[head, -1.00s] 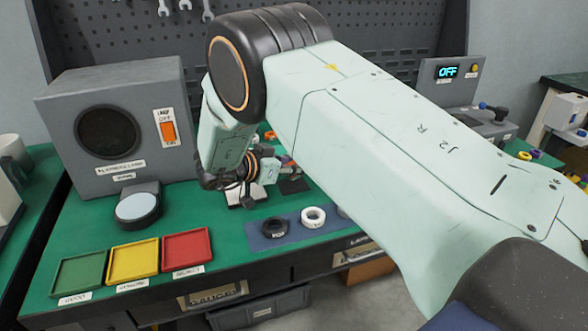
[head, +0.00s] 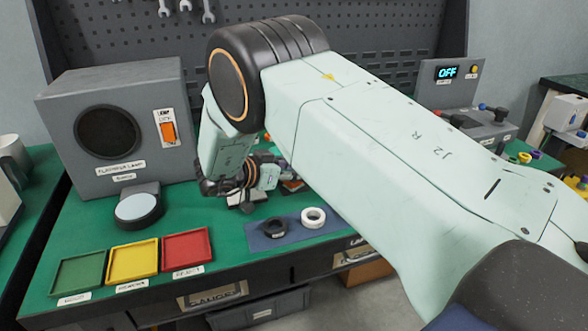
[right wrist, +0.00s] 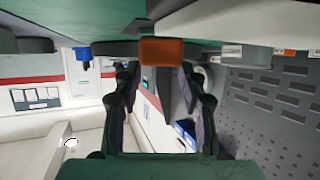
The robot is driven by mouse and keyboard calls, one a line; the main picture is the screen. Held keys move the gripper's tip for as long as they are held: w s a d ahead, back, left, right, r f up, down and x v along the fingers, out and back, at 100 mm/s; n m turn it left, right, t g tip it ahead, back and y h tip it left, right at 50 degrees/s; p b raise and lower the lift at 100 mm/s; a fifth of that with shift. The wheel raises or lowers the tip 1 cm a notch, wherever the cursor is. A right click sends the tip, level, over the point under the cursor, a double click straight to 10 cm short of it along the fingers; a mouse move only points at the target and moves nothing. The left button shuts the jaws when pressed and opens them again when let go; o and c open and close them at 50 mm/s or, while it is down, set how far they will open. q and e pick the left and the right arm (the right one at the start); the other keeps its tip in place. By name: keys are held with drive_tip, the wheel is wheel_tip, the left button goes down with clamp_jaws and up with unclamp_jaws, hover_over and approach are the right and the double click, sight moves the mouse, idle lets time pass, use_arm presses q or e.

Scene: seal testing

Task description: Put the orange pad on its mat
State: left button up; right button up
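An orange pad (right wrist: 162,51) shows in the right wrist view, at the upper middle, in line with the gap between my right gripper's fingertips (right wrist: 158,70). The fingers stand apart, one on each side; I cannot tell whether they touch the pad. In the head view my right gripper (head: 274,175) is low over the back of the green bench, pointing right, partly hidden by my arm. My left gripper is out of view.
A blue mat (head: 325,229) holds a black ring (head: 274,228) and a white ring (head: 313,217). Green (head: 80,272), yellow (head: 134,262) and red (head: 187,250) trays line the front edge. A grey lamp box (head: 112,125) stands at left. Bench near the round pad (head: 138,208) is clear.

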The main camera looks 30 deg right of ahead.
drive_tip(key=shift+o, duration=0.9)
drive_tip(key=shift+s+f, duration=0.15)
drive_tip(key=shift+f, duration=0.1)
drive_tip(key=shift+r, duration=0.3)
drive_tip(key=p+v, duration=0.2)
drive_tip(key=v, duration=0.1)
drive_tip(key=p+v, duration=0.3)
drive_tip(key=v, duration=0.1)
drive_tip(key=r+p+v, duration=0.1)
drive_tip(key=p+v, duration=0.1)
drive_tip(key=v, duration=0.1)
drive_tip(key=shift+a+r+p, duration=0.1)
drive_tip(key=shift+a+p, duration=0.15)
drive_tip(key=shift+p, duration=0.05)
drive_tip(key=shift+a+r+p, duration=0.2)
drive_tip(key=shift+a+p, duration=0.1)
drive_tip(key=shift+a, duration=0.35)
